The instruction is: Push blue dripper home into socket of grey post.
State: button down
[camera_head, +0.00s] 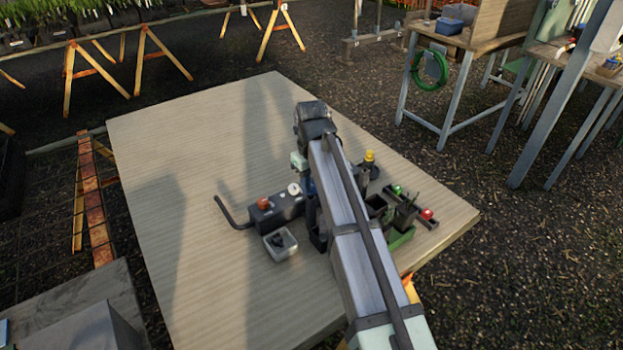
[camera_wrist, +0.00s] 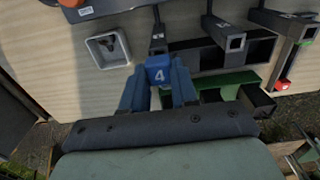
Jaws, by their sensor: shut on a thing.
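The blue dripper (camera_wrist: 158,68), a small block marked with a white 4, sits between the blue fingers of my gripper (camera_wrist: 157,84) in the wrist view. The gripper is shut on it. A dark grey post (camera_wrist: 157,38) stands just beyond the dripper, in line with it. The dripper's far end meets or overlaps the post in this view; I cannot tell whether it is in a socket. Two more grey posts with square open ends (camera_wrist: 235,43) (camera_wrist: 307,33) stand to the right. In the head view my arm hides the dripper and most of the gripper.
A pale tray (camera_wrist: 108,48) with dark pieces lies left of the post. A dark box with an orange knob (camera_head: 263,204) and a bent rod stands nearby. Dark bins and a green holder (camera_wrist: 215,82) lie right. The table's left side (camera_head: 170,200) is clear.

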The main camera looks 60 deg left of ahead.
jog(key=shift+f, duration=1.05)
jog(key=shift+f, duration=0.2)
jog(key=c, duration=0.8)
grip_release()
notch_tip(320, 180, up, 14)
jog(key=shift+f, duration=0.1)
dwell(0.7)
